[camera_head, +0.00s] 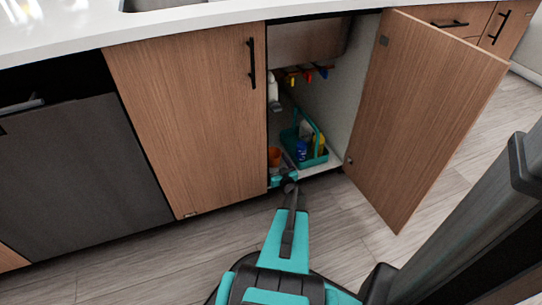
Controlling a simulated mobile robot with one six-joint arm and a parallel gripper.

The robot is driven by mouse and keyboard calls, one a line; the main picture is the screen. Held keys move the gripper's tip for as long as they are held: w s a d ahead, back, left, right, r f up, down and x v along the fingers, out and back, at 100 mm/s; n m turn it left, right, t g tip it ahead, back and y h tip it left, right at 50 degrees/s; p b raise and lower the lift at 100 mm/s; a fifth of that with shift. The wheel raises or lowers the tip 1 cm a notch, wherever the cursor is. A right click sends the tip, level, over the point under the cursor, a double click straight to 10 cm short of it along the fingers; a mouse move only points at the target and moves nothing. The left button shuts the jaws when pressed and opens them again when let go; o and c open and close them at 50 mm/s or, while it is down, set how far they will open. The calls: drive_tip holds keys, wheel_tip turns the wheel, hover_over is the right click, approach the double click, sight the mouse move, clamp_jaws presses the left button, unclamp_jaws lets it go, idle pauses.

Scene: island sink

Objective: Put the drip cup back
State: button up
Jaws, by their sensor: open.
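A small orange cup (274,154), which looks like the drip cup, stands on the floor of the open under-sink cabinet, near its front left. My arm reaches forward from the bottom of the picture. My gripper (283,178) is at the cabinet's front edge, just below and close to the orange cup in the picture. It is open. I cannot tell whether anything lies between the fingers or whether they touch the cup; the gripper is small here.
A teal caddy (318,158) with a blue bottle (301,150) and other bottles stands right of the cup. Pipes with coloured handles (307,76) hang above. The right cabinet door (425,110) stands open; the left door (195,115) is shut. Floor in front is clear.

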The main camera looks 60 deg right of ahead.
sight(276, 164)
drive_tip(key=p+v, duration=0.2)
drive_tip(key=v, duration=0.5)
drive_tip(key=shift+s+a, duration=0.1)
drive_tip(key=shift+s, duration=0.05)
idle(0.6)
